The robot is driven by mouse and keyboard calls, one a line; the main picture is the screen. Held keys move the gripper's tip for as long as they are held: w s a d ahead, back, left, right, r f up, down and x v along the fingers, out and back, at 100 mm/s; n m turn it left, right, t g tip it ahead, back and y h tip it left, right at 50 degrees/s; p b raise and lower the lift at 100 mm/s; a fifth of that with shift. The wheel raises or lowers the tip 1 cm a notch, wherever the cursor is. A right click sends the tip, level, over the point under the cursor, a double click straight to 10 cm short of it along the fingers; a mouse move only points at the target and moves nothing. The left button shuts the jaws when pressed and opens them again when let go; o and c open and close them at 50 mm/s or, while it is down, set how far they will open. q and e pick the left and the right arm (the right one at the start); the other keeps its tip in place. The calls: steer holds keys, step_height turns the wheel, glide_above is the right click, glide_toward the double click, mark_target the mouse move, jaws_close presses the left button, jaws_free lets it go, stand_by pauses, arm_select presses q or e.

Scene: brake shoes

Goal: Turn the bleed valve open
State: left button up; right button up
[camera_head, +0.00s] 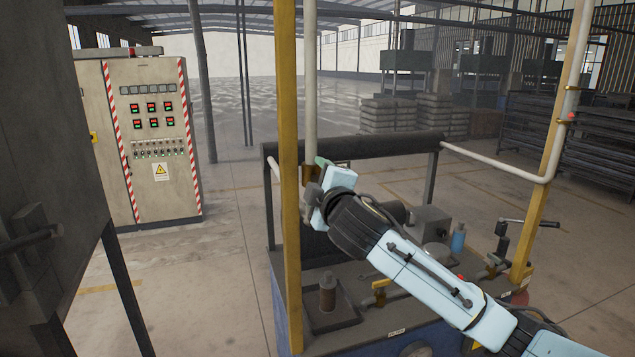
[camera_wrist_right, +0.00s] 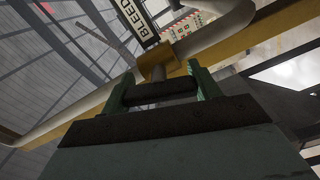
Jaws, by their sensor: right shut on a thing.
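The bleed valve's brass-coloured body (camera_wrist_right: 155,66) sits on a pale pipe in the right wrist view, below a sign reading BLEED (camera_wrist_right: 136,18). Its dark handle (camera_wrist_right: 160,89) lies crosswise between the green fingers of my right gripper (camera_wrist_right: 161,86), one finger at each end. In the head view my right gripper (camera_head: 317,178) is up at the vertical pipe behind the yellow post, shut on the handle. There the gripper and post hide most of the valve. How far the handle is turned cannot be told. My left gripper is not in view.
A yellow post (camera_head: 288,150) stands just left of my right gripper. Below is a bench top (camera_head: 365,330) with a dark cylinder (camera_head: 327,292), a brass-coloured valve (camera_head: 380,290) and a blue bottle (camera_head: 458,238). A control cabinet (camera_head: 150,140) stands at left. Open floor lies behind.

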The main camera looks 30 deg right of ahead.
steer(key=shift+n, duration=1.9)
steer(key=o, duration=1)
